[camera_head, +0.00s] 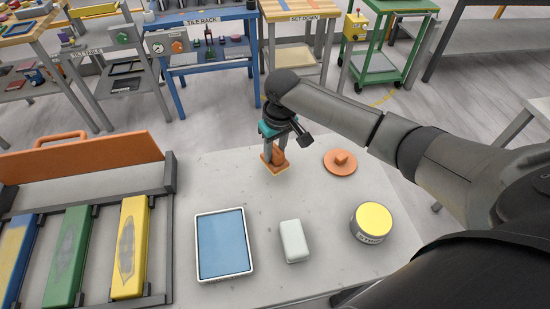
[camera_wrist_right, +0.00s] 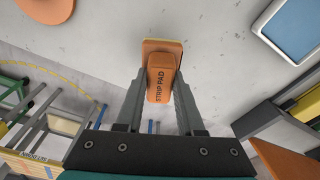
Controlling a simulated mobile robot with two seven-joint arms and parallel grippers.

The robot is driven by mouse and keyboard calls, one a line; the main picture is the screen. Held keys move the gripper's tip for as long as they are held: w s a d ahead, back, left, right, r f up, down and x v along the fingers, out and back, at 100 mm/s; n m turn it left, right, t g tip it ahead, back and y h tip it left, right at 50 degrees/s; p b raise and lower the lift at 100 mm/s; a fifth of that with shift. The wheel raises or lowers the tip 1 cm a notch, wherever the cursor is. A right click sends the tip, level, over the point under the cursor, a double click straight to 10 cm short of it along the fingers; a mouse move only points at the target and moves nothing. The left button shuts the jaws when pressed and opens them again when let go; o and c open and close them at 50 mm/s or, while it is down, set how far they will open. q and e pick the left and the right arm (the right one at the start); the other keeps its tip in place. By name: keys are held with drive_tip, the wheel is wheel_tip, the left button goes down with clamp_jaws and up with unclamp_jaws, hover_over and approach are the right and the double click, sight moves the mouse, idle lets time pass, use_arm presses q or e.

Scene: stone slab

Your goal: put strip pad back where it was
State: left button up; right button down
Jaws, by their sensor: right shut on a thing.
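The strip pad (camera_head: 274,162) is an orange block with a paler base, at the far edge of the stone slab (camera_head: 240,185). My right gripper (camera_head: 275,148) reaches down over it and is shut on its orange grip. My left gripper is not in view.
An orange knobbed disc (camera_head: 341,168) lies right of the pad. A yellow-topped tin (camera_head: 372,219), a pale block (camera_head: 294,241) and a blue tray (camera_head: 223,245) stand nearer. A rack with coloured bars (camera_head: 130,247) and an orange board (camera_head: 80,158) fill the left. Bare slab lies between.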

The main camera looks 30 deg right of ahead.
sight(278, 154)
drive_tip(key=shift+f, duration=1.6)
drive_tip(key=shift+f, duration=0.2)
drive_tip(key=c, duration=0.5)
unclamp_jaws()
drive_tip(key=r, duration=0.4)
drive_tip(key=s+r+p, duration=0.1)
drive_tip(key=r, duration=0.7)
drive_tip(key=shift+s+d+r+p, duration=0.1)
drive_tip(key=shift+s+r+p, duration=0.1)
drive_tip(key=shift+p, duration=0.2)
